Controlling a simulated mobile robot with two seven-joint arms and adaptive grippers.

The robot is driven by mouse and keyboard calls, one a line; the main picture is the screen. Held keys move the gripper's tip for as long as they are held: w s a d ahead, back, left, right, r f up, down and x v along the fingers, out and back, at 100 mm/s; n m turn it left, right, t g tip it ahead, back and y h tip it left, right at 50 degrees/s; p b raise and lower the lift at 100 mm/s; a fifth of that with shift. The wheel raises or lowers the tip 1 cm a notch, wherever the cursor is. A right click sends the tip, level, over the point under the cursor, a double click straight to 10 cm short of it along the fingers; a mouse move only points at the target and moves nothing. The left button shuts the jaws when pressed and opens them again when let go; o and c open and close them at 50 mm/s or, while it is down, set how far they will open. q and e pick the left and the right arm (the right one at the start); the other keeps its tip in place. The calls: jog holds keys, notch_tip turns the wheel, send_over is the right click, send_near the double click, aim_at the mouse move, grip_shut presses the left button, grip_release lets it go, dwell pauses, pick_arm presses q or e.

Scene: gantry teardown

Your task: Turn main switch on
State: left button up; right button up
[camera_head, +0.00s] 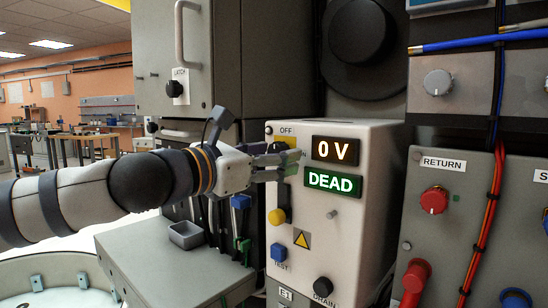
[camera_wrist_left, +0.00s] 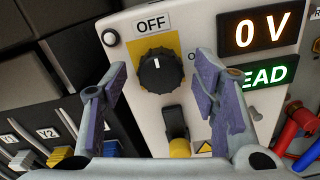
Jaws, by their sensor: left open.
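The main switch is a black rotary knob (camera_wrist_left: 157,72) on a yellow plate (camera_head: 281,143) on the front of a pale box (camera_head: 352,240). Its white pointer mark points up towards the OFF label (camera_wrist_left: 152,23). A label to its right is mostly hidden by a finger. My right gripper is not in view.
The box shows "0 V" (camera_head: 335,150) and "DEAD" (camera_head: 333,181). Below the switch are a yellow-ended lever (camera_head: 277,216), a blue test button (camera_head: 278,252) and a black drain knob (camera_head: 323,287). A red return knob (camera_head: 434,200) is on the right panel. Tools and a small tray (camera_head: 186,235) sit left.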

pick_arm(q)
jog(key=shift+w+d, duration=0.2)
jog(key=shift+w, duration=0.05)
jog(key=shift+c, duration=0.5)
jog(key=c, duration=1.1)
jog(key=shift+o, duration=0.2)
